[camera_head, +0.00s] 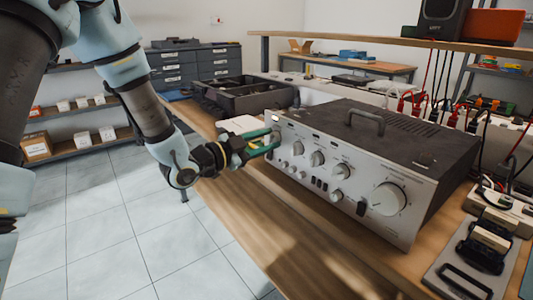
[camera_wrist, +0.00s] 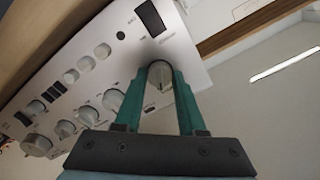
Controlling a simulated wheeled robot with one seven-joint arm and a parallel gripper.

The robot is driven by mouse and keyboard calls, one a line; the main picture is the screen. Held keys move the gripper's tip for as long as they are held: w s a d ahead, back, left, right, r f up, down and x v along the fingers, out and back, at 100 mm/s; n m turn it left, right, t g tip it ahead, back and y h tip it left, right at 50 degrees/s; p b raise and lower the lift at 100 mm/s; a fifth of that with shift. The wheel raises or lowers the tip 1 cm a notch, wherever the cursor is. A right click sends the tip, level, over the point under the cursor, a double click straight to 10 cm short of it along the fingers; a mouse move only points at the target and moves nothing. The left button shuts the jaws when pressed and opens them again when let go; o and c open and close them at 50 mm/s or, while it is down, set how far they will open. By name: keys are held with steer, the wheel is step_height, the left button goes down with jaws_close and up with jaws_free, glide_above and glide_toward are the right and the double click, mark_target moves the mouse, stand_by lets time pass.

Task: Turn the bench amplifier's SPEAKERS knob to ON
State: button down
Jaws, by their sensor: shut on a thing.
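The bench amplifier (camera_head: 345,165) is a silver-fronted unit with a dark top and handle, standing on the wooden bench. Its front panel also fills the upper left of the wrist view (camera_wrist: 120,50). My gripper (camera_head: 273,144) reaches in from the left to the panel's left end. In the wrist view its two green fingers (camera_wrist: 161,82) are shut on a round grey knob (camera_wrist: 160,72), one finger on each side. This is the end knob of the row. Its label is too small to read, and I cannot tell its exact setting.
Other knobs, including a large one (camera_head: 387,199), and small switches line the panel to the right. A dark open tray (camera_head: 240,95) stands behind the amplifier's left end. Cables and a power strip lie to the right. The tiled floor (camera_head: 130,220) before the bench is clear.

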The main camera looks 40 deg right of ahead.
steer(key=shift+m+b, duration=0.5)
steer(key=shift+b, duration=0.05)
steer(key=c, duration=0.5)
jaws_free()
steer(key=a+b, duration=0.2)
steer(key=a, duration=0.9)
steer(key=shift+w, duration=0.25)
steer(key=shift+d, duration=0.1)
